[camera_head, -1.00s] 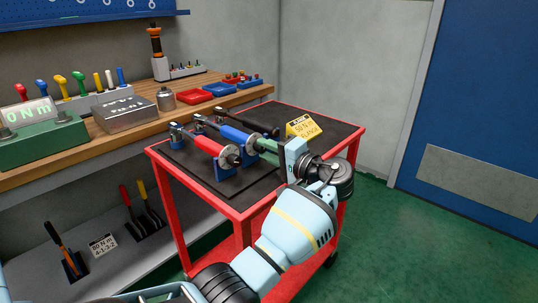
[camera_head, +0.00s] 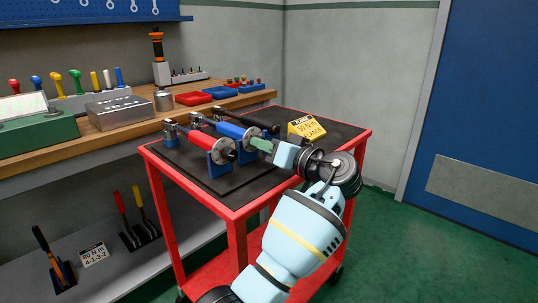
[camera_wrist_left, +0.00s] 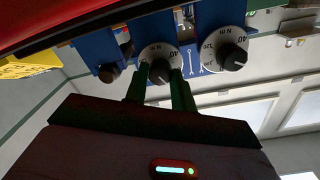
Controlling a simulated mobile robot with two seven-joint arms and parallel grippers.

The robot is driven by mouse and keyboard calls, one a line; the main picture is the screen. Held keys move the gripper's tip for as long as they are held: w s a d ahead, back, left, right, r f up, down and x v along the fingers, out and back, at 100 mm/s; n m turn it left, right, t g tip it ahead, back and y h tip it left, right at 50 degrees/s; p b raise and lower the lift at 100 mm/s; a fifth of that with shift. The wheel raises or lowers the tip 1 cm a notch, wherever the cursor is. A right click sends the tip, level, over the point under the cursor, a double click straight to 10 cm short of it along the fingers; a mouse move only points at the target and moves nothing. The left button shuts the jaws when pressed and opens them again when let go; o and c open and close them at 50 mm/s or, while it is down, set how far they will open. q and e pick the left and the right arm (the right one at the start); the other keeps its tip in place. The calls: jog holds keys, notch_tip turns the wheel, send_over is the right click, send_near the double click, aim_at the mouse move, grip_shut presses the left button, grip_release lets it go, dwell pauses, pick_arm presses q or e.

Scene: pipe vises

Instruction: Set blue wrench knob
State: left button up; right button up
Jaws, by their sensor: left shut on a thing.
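The blue wrench (camera_head: 230,129) lies in a blue stand on the cart, between a red wrench (camera_head: 205,141) and a black-handled one (camera_head: 238,117). Its end with a white dial faces my left gripper (camera_head: 257,144), which comes from the right with green fingers. In the left wrist view the fingers (camera_wrist_left: 160,84) are on either side of the dark knob (camera_wrist_left: 160,72) at the centre of the middle dial, and they are shut on it. The fingers partly hide this dial; a neighbouring dial (camera_wrist_left: 232,46) is free. My right gripper is not in view.
The red cart (camera_head: 238,212) has a dark top with bare room in front. A yellow "50 N m" sign (camera_head: 307,127) stands at its back right. The workbench (camera_head: 70,151) behind holds a metal box (camera_head: 121,112), a green device (camera_head: 38,138) and trays.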

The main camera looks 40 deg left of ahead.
pick_arm(q)
jog(key=n+b, duration=0.4)
jog(key=n, duration=0.1)
jog(key=n+b, duration=0.2)
jog(key=n, duration=0.1)
jog(key=shift+w+f+b, duration=0.1)
jog(key=shift+f+b, duration=0.2)
jog(key=shift+b, duration=0.1)
jog(key=shift+r+n+b, duration=0.1)
jog(key=shift+n+b, duration=0.75)
jog(key=shift+n, duration=0.25)
jog(key=shift+r+n+b, duration=0.1)
jog(key=shift+n+b, duration=0.5)
jog(key=shift+n, duration=0.3)
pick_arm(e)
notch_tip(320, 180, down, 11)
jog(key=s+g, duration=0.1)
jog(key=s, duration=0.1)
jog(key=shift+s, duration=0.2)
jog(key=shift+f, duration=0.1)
pick_arm(q)
jog(key=o, duration=1)
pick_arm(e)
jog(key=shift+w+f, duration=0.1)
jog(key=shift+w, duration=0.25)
